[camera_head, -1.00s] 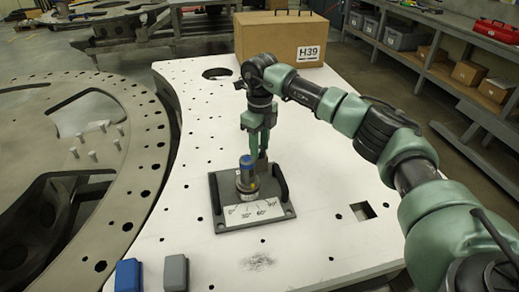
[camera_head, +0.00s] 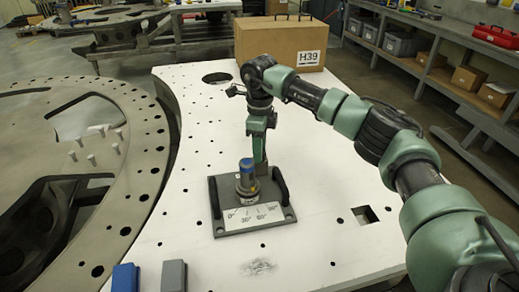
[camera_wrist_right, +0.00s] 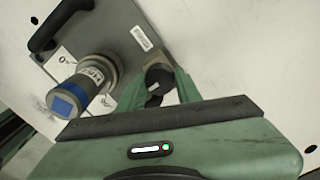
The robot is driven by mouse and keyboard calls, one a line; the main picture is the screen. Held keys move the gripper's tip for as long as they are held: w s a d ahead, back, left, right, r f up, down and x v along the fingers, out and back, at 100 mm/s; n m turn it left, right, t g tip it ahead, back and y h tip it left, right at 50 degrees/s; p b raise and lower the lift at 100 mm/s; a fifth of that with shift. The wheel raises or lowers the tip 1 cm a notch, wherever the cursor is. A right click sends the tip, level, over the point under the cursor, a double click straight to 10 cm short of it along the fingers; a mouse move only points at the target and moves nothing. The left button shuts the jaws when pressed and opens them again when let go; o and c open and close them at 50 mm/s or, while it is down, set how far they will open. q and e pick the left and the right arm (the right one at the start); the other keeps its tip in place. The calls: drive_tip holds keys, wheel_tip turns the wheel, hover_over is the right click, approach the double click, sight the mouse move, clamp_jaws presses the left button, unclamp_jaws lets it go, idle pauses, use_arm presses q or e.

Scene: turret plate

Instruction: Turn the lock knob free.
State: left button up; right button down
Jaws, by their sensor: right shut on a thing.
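My right gripper (camera_head: 262,168) points down behind the knob, at the plate's back right. My left gripper is out of view.
The other black handle (camera_head: 214,198) stands at the plate's left side. A blue block (camera_head: 125,278) and a grey block (camera_head: 174,276) are at the table's front edge. A cardboard box (camera_head: 268,42) stands at the back. The white table (camera_head: 190,130) is mostly clear.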

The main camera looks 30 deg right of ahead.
drive_tip(key=shift+w+r, duration=0.1)
drive_tip(key=c, duration=1)
unclamp_jaws()
drive_tip(key=shift+o, duration=0.2)
wheel_tip(320, 180, up, 7)
drive_tip(key=shift+f+b, duration=0.2)
drive_tip(key=shift+b, duration=0.8)
drive_tip(key=shift+r, duration=0.55)
drive_tip(key=shift+f, duration=0.1)
